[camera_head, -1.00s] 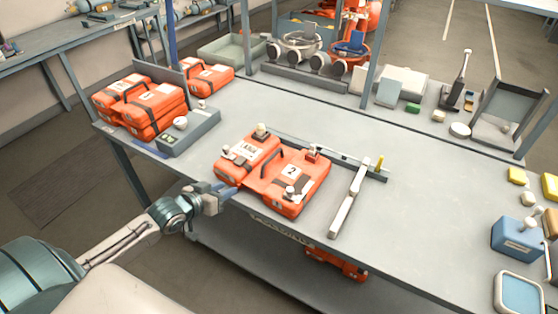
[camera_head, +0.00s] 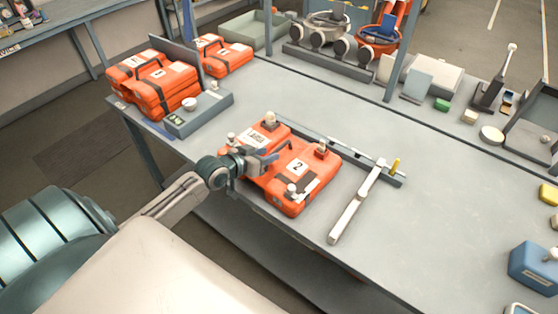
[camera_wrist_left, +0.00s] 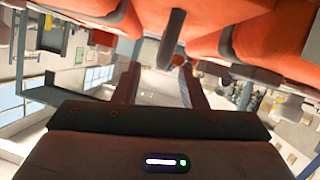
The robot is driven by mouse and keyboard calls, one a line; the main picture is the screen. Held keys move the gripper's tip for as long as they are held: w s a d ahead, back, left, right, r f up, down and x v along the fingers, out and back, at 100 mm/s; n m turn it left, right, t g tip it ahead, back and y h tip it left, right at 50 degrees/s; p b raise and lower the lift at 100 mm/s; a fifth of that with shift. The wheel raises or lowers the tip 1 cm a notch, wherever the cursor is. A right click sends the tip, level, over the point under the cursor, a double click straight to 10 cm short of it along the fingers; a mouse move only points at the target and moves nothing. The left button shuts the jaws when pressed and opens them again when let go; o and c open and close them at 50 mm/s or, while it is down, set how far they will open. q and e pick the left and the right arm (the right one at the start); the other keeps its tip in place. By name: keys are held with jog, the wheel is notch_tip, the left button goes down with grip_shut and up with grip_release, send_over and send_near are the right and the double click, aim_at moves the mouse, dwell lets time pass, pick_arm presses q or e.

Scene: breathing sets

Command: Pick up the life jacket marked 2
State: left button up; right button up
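The orange life jacket marked 2 (camera_head: 297,167) lies flat on the grey workbench near its front edge. A second orange jacket (camera_head: 257,138) with a white label lies against its left side. My left gripper (camera_head: 272,157) is at the front of the pair, over the area where they meet, partly covering the jackets. In the left wrist view its two fingers (camera_wrist_left: 160,85) are apart, with a dark strap or handle (camera_wrist_left: 171,38) ahead between them and orange jacket surfaces above. I cannot see contact with the strap. My right gripper is not in view.
A long metal rule (camera_head: 355,202) lies right of the jackets, and a dark rail (camera_head: 350,153) runs behind them. The bench (camera_head: 430,235) is clear at the right front.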

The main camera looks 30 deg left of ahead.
aim_at(275, 150)
pick_arm(q)
jog(key=x, duration=0.1)
jog(key=p+x, duration=0.1)
jog(key=x, duration=0.1)
jog(key=shift+w+a+r, duration=0.1)
jog(key=shift+r, duration=0.15)
jog(key=shift+p+x, duration=0.4)
jog(key=shift+x, duration=0.55)
jog(key=shift+w+f, duration=0.15)
jog(key=shift+f, duration=0.05)
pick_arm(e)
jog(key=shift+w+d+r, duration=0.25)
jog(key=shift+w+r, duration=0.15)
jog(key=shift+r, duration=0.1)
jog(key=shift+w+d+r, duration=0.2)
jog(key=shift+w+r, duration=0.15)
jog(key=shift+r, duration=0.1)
pick_arm(q)
grip_shut()
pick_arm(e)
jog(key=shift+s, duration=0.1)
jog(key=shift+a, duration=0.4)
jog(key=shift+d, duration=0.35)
pick_arm(q)
jog(key=shift+r, duration=0.1)
